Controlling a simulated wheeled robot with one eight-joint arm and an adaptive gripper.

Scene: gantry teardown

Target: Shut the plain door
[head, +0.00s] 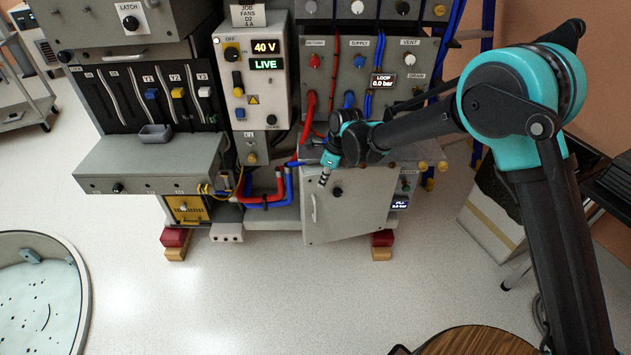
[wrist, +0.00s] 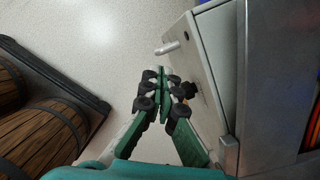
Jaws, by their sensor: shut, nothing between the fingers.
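The plain door (head: 350,215) is a light grey panel low on the cabinet, with a pale handle (head: 314,208) near its left edge and a dark knob (head: 337,191). It stands ajar, its handle side swung out from the cabinet. In the wrist view the door (wrist: 210,65) is seen nearly edge-on, its handle (wrist: 168,47) jutting out. My gripper (head: 325,178) is shut and empty in front of the door's upper part. In the wrist view my gripper (wrist: 163,85) has its fingertips together beside the door's outer face; I cannot tell whether they touch it.
Red and blue hoses (head: 268,200) run left of the door. A grey drawer unit (head: 150,165) juts out further left. A round tub (head: 85,280) stands at far left and a wooden barrel (head: 470,342) at the bottom. The floor (head: 250,290) before the door is clear.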

